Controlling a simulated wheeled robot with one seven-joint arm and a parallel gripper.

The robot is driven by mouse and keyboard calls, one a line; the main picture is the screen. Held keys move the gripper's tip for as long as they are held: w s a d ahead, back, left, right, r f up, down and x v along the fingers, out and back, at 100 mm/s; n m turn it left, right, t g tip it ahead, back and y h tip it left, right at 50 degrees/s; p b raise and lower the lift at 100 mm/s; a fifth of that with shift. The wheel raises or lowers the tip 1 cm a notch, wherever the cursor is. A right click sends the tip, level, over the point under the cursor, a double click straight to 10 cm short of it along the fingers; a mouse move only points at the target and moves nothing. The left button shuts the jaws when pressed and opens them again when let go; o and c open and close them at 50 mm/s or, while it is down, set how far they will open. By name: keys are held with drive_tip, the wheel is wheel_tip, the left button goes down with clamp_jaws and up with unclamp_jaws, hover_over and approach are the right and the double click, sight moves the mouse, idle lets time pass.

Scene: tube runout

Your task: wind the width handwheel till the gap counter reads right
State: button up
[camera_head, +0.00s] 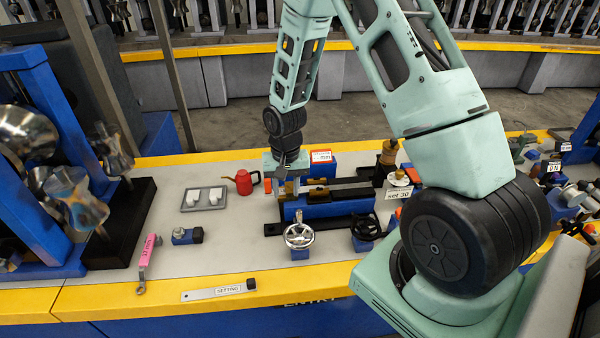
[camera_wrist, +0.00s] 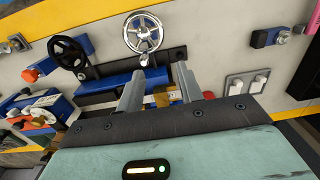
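A chrome spoked handwheel (camera_head: 299,236) stands at the front of the blue roll unit (camera_head: 325,207); in the wrist view the chrome wheel (camera_wrist: 146,33) shows a small crank knob. A black handwheel (camera_head: 366,228) stands to its right, and left of it in the wrist view (camera_wrist: 70,53). I cannot tell which one is the width wheel. A small red-and-white panel (camera_head: 321,156) behind the unit may be the counter; its figures are too small to read. My gripper (camera_wrist: 160,80) is open and empty, pointing down above the unit, apart from both wheels.
A card reading "set 20" (camera_head: 392,196) stands right of the unit. A "SETTING" strip (camera_head: 218,291) lies on the front edge. Blue roll stands flank the bench.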

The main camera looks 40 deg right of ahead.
drive_tip(key=m, duration=0.2)
hover_over(299, 211)
wheel_tip(299, 211, down, 3)
drive_tip(key=shift+r+p, duration=0.15)
drive_tip(key=shift+p, duration=0.15)
wheel_tip(299, 211, down, 10)
drive_tip(key=b, duration=0.7)
drive_tip(key=shift+d, duration=0.1)
drive_tip(key=shift+w+r, duration=0.1)
drive_tip(key=shift+r, duration=0.1)
drive_tip(key=shift+f, duration=0.1)
clamp_jaws()
